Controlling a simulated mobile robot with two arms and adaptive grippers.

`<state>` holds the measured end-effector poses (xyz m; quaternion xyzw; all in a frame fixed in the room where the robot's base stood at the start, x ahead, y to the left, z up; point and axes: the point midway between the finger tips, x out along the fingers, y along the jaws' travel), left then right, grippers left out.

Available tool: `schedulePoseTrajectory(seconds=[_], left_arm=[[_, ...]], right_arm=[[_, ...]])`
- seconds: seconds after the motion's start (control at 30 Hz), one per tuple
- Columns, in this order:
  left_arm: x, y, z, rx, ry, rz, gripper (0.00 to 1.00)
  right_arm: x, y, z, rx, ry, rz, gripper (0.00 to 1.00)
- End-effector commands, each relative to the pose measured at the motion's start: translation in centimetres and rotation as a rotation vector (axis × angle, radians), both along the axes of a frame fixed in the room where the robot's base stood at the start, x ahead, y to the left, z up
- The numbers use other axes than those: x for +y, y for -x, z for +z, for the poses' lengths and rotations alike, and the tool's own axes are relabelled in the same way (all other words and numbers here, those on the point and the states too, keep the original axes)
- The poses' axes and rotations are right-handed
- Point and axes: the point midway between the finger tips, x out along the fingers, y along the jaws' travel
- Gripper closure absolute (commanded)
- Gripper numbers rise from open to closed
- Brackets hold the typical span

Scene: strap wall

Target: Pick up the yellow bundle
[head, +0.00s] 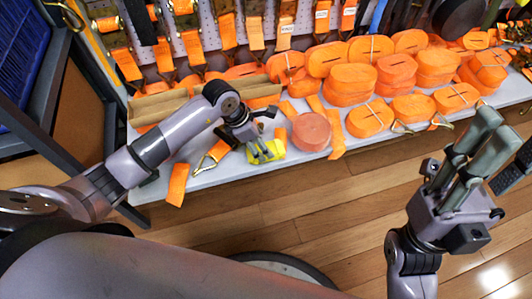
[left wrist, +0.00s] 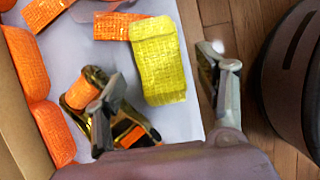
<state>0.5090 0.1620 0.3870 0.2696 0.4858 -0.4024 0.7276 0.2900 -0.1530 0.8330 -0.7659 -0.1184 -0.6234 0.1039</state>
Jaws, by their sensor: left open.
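The yellow bundle (head: 275,152) is a folded, woven strap near the front edge of the white shelf. In the left wrist view the yellow bundle (left wrist: 158,62) lies between the fingers' lines, with an orange strap touching its far end. My left gripper (head: 256,150) is above it in the head view and hides part of it. In the left wrist view my left gripper (left wrist: 165,88) is open, one finger on each side of the bundle, not visibly closed on it. My right gripper (head: 482,145) is raised at the right, over the floor; its opening is unclear.
A ratchet buckle with orange strap (left wrist: 103,108) lies close beside the left finger. A round orange roll (head: 311,132) sits right of the bundle. Several orange rolls (head: 350,80) fill the shelf behind. Cardboard trays (head: 160,103) stand left. The wooden floor (head: 330,215) in front is clear.

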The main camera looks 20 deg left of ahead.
Motion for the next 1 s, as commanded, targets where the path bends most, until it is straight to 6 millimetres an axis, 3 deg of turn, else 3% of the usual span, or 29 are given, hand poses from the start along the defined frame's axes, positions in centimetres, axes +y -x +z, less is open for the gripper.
schedulePoseTrajectory(seconds=[0.1,0.3,0.63,1.0], left_arm=[[-0.5,-0.3,-2.0,0.003,0.003,0.0,0.35],[-1.2,-0.9,-4.4,0.002,0.001,0.001,0.35],[-1.3,-1.1,-4.6,0.001,0.001,0.001,0.36],[-1.3,-1.1,-4.6,0.001,0.001,0.001,0.6]], right_arm=[[0.0,0.0,-1.4,0.001,0.0,0.0,0.6],[0.1,-0.4,-0.8,-0.048,0.004,-0.003,0.6],[0.2,-0.6,-0.4,-0.054,0.007,-0.003,0.6],[0.2,-0.6,-0.4,-0.055,0.006,-0.003,0.6]])
